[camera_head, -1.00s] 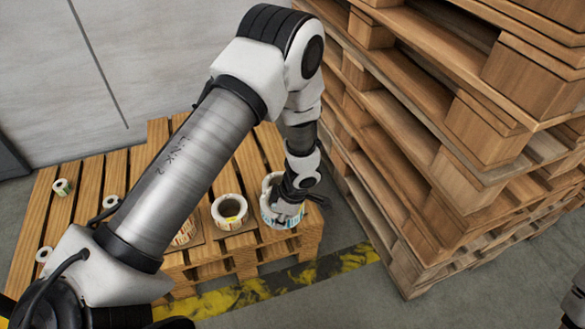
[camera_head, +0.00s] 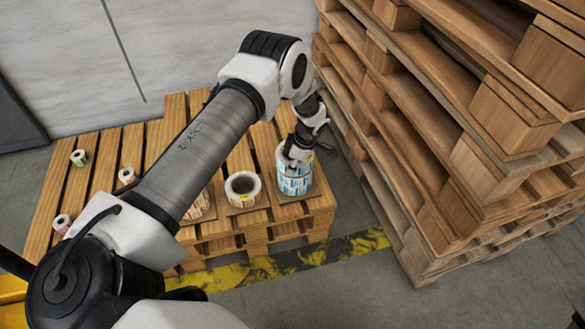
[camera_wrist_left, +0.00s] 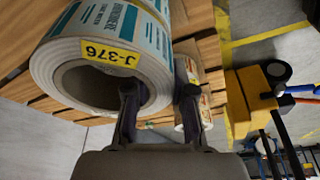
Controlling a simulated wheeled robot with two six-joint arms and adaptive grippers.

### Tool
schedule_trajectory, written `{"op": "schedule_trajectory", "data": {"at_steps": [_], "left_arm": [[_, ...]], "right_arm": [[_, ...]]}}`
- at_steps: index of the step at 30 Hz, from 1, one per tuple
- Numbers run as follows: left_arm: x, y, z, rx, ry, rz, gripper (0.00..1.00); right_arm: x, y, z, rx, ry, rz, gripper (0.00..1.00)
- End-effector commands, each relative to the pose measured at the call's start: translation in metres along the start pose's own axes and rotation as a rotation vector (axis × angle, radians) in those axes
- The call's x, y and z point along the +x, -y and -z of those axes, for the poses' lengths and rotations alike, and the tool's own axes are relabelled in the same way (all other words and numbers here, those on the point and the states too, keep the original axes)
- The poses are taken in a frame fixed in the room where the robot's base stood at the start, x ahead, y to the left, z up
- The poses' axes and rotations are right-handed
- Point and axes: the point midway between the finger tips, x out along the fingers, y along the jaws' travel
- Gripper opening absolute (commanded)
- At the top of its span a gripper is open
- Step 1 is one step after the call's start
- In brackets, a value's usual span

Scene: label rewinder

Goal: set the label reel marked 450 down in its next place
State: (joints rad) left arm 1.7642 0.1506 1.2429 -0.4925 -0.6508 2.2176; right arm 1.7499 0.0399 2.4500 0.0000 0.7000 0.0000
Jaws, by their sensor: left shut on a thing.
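My left gripper (camera_head: 296,160) is shut on the wall of a blue-and-white label reel (camera_head: 283,155), at the near right corner of the wooden pallet. In the left wrist view one finger is inside the core and the other outside, with the gripper (camera_wrist_left: 158,98) straddling the wall. The reel (camera_wrist_left: 105,50) shows a yellow sticker reading J-376 there; no 450 is readable in any view. In the head view blue print continues below the grip (camera_head: 296,186); I cannot tell whether this is a second reel beneath. My right gripper is not in view.
A white reel (camera_head: 242,190) stands just left of the held one, and an orange-printed reel (camera_head: 199,206) is partly behind my arm. Small rolls (camera_head: 79,157) lie on the pallet's (camera_head: 106,150) left. A tall pallet stack (camera_head: 440,150) rises close on the right.

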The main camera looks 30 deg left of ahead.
Motion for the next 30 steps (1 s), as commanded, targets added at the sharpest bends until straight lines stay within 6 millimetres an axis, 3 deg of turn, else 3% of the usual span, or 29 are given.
{"op": "schedule_trajectory", "data": {"at_steps": [15,16,17,18,26,30], "left_arm": [[0.011,-0.001,-0.004,-0.001,0.001,-0.003,0.00],[0.010,-0.001,-0.003,-0.001,0.001,-0.002,0.34],[0.010,-0.001,-0.003,-0.001,0.001,-0.002,0.45],[0.010,-0.001,-0.003,-0.001,0.001,-0.002,0.49],[0.009,-0.001,-0.003,-0.001,0.001,-0.002,0.49],[-0.005,-0.001,0.000,-0.001,0.001,-0.004,0.49]], "right_arm": [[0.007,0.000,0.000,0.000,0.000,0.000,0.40],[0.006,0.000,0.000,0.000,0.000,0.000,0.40],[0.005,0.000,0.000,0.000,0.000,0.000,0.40],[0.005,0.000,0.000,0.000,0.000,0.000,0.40],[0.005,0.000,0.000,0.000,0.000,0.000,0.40],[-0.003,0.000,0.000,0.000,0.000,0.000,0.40]]}}
